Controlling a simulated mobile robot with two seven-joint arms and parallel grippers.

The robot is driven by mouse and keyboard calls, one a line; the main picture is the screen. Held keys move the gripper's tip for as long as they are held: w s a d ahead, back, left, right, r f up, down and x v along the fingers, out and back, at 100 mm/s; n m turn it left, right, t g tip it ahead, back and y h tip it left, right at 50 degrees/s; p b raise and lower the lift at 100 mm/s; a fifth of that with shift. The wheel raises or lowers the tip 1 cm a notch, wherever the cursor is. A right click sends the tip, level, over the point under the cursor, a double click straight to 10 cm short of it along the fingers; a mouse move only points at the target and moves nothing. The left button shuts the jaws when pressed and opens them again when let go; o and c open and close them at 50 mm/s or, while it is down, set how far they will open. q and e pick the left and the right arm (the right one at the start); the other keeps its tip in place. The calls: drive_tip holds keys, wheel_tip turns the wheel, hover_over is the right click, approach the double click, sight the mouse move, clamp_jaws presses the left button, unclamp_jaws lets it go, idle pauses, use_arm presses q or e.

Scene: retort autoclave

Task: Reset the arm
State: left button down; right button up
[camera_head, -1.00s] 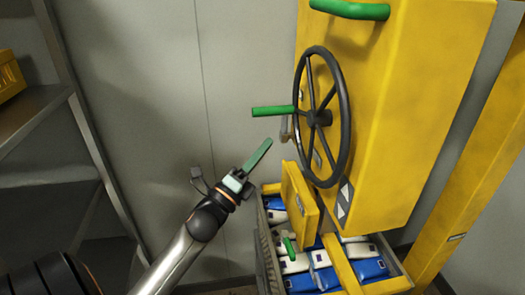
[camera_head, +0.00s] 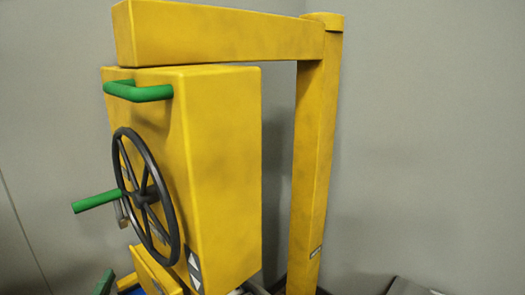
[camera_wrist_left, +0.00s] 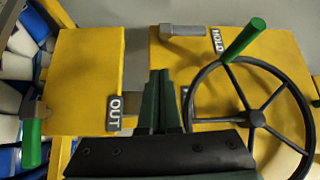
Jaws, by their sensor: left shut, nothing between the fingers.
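My left gripper (camera_head: 105,282) shows only as a green fingertip at the bottom left edge of the head view, below the handwheel. In the left wrist view its two dark green fingers (camera_wrist_left: 162,100) are together with nothing between them, in front of yellow panels. The black handwheel (camera_head: 146,196) with a green handle (camera_head: 96,201) is on the yellow machine box (camera_head: 222,170). The wheel (camera_wrist_left: 255,118) is right of the fingers in the wrist view, apart from them as far as I can tell. My right gripper is not in view.
The wrist view shows an OUT panel (camera_wrist_left: 80,80), a grey lever (camera_wrist_left: 183,30) by a HOLD label, and white and blue packs (camera_wrist_left: 20,45) at left.

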use_arm(q)
drive_tip(key=s+d+f+n+g, duration=0.3)
drive_tip(key=s+f+n+g, duration=0.15)
drive_tip(key=f, duration=0.25)
drive_tip(key=s+d+f+n+g, duration=0.4)
drive_tip(key=s+f, duration=0.1)
drive_tip(key=f, duration=0.2)
drive_tip(key=s+d+f+n+g+h, duration=0.2)
drive_tip(key=s+d+g, duration=0.1)
drive_tip(key=s, duration=0.4)
drive_tip(key=s+d+f+n+g+h, duration=0.1)
drive_tip(key=s+d+f+n+g, duration=0.1)
drive_tip(key=s+d+g, duration=0.3)
drive_tip(key=w+d+f+t+h+p, duration=0.2)
drive_tip(key=d+f+t+p, duration=0.1)
drive_tip(key=f+t, duration=0.4)
drive_tip(key=shift+w+d+f, duration=0.15)
drive_tip(key=shift+w+f, duration=0.2)
drive_tip(key=shift+f, duration=0.5)
